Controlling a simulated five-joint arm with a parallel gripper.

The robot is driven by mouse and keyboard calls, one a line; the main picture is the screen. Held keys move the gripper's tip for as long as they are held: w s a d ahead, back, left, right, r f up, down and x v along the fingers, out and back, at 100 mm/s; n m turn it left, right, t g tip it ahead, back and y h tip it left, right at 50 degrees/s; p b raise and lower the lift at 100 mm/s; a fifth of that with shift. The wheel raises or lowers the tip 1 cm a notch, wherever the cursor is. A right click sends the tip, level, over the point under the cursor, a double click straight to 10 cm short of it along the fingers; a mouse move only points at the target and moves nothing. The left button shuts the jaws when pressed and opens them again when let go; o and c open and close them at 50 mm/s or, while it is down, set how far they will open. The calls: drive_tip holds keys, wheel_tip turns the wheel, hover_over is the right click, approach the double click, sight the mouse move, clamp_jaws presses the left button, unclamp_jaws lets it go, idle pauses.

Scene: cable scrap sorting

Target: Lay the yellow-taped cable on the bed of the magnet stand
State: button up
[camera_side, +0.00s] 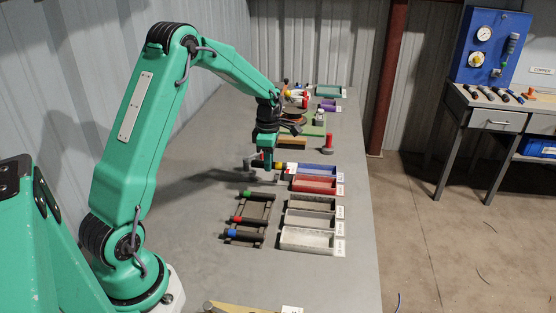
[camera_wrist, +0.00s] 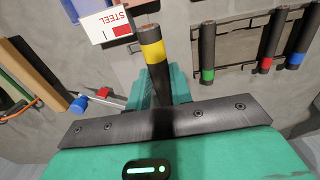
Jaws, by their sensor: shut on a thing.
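My gripper (camera_side: 268,161) is shut on the black yellow-taped cable (camera_wrist: 152,55), holding it above the grey table. In the wrist view the cable points up the picture from the jaws, with its yellow band showing beyond them. In the side view the yellow band (camera_side: 281,165) shows at the right of my gripper, near the blue and red bins. I cannot tell which thing is the magnet stand. A small blue knob (camera_wrist: 80,101) and red block (camera_wrist: 103,93) show left of the jaws in the wrist view, on grey parts I cannot make out.
A rack holds green-taped (camera_side: 252,195), red-taped (camera_side: 248,220) and blue-taped (camera_side: 244,235) cables, nearer the side camera than my gripper. Blue (camera_side: 315,171), red (camera_side: 313,185) and several grey bins line the right. A STEEL label (camera_wrist: 115,24) shows above left of the jaws. A red-topped post (camera_side: 327,143) stands farther back.

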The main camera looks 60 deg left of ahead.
drive_tip(key=a, duration=0.1)
drive_tip(key=a+f, duration=0.1)
drive_tip(key=a, duration=0.1)
drive_tip(key=shift+w+a+f, duration=0.25)
drive_tip(key=shift+w+a, duration=0.1)
drive_tip(key=shift+w, duration=0.05)
drive_tip(key=shift+f, duration=0.1)
drive_tip(key=shift+f, duration=1.15)
drive_tip(key=shift+f, duration=0.6)
idle(0.5)
drive_tip(key=o, duration=1)
drive_tip(key=shift+r, duration=0.15)
